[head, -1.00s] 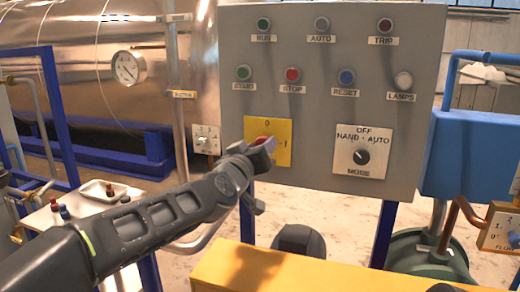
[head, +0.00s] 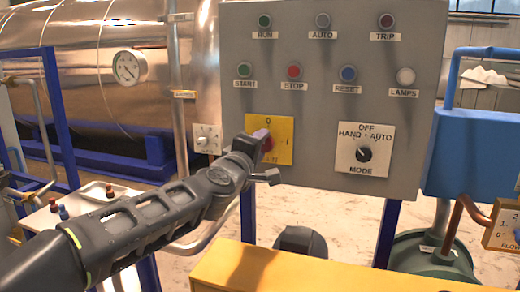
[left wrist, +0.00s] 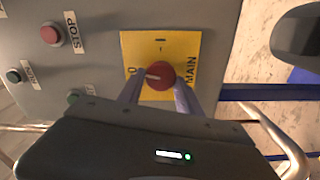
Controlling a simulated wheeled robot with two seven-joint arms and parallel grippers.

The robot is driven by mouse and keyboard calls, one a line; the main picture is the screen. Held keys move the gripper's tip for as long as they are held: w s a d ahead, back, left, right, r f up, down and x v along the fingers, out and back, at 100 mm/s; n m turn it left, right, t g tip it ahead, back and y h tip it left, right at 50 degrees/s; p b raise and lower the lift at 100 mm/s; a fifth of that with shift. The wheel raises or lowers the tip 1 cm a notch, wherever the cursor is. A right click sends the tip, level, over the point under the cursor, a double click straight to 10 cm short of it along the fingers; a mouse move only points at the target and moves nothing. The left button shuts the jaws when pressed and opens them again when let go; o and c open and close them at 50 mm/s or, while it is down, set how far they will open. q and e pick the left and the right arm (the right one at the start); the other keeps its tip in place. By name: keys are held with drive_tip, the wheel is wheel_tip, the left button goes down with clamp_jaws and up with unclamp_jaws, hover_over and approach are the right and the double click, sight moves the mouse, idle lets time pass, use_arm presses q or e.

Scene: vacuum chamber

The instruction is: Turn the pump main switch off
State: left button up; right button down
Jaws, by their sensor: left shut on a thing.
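The pump main switch is a red knob (head: 268,144) on a yellow plate (head: 283,152), low on the left of the grey panel. The plate has 0 at its top and 1 at its right. My left gripper (head: 259,138) is at the knob and partly covers it in the head view. In the left wrist view the red knob (left wrist: 161,75) sits between the two fingers of my left gripper (left wrist: 160,92), which are shut on it. The knob's white mark points toward the 0 on the yellow plate (left wrist: 185,45). My right gripper is out of view.
The grey panel (head: 318,110) also bears lamps, push buttons and a mode switch (head: 364,155) right of the main switch. A yellow surface (head: 310,278) lies below. A small table with a tray (head: 97,192) stands at the left. A blue box (head: 470,155) is at the right.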

use_arm(q)
drive_tip(key=shift+f+n, duration=0.1)
drive_tip(key=shift+n, duration=1.2)
drive_tip(key=o, duration=1.3)
drive_tip(key=shift+o, duration=0.2)
drive_tip(key=b+v, duration=0.1)
drive_tip(key=v, duration=0.7)
drive_tip(key=shift+w, duration=0.1)
